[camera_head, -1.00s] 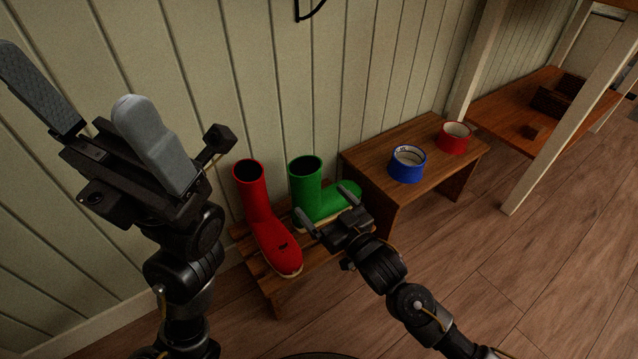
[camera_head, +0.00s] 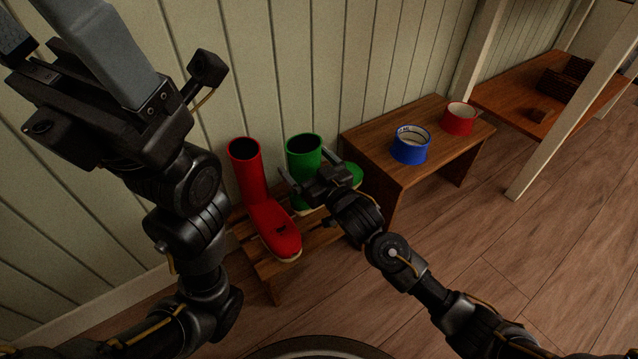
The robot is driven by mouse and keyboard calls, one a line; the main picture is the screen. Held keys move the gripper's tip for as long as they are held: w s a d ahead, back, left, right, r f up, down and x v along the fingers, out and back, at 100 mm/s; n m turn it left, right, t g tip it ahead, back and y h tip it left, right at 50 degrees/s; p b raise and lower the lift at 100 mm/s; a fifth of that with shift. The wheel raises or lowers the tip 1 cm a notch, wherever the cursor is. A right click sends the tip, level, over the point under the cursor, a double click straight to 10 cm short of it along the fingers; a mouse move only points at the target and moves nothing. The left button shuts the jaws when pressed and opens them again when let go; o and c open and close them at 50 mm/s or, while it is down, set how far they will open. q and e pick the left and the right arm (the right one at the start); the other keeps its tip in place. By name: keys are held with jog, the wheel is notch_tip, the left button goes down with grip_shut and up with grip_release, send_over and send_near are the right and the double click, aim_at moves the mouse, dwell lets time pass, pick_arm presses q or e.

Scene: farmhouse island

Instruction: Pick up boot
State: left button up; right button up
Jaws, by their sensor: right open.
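A red boot (camera_head: 262,212) stands upright on a low slatted wooden rack (camera_head: 262,262), its toe toward me. A green boot (camera_head: 303,152) stands upright to its right on the same rack, partly hidden behind my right gripper; its toe shows to the right. My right gripper (camera_head: 307,165) is open, its fingers in front of the green boot's shaft; I cannot tell whether they touch it. My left gripper (camera_head: 40,30) is raised at the upper left, large in view and away from the boots, with its fingertips cut off by the frame edge.
A wooden bench (camera_head: 385,145) right of the rack bears a blue round container (camera_head: 411,150) and a red one (camera_head: 458,119). A larger wooden table (camera_head: 530,95) with a pale post (camera_head: 560,120) stands farther right. A panelled wall (camera_head: 330,60) is close behind the boots. The floor at right is clear.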

jog(key=shift+b+x, duration=0.7)
jog(key=shift+x, duration=0.5)
jog(key=shift+w+a, duration=0.2)
jog(key=shift+w, duration=0.15)
jog(key=shift+r, duration=0.1)
jog(key=c, duration=1.8)
jog(key=shift+r, duration=0.15)
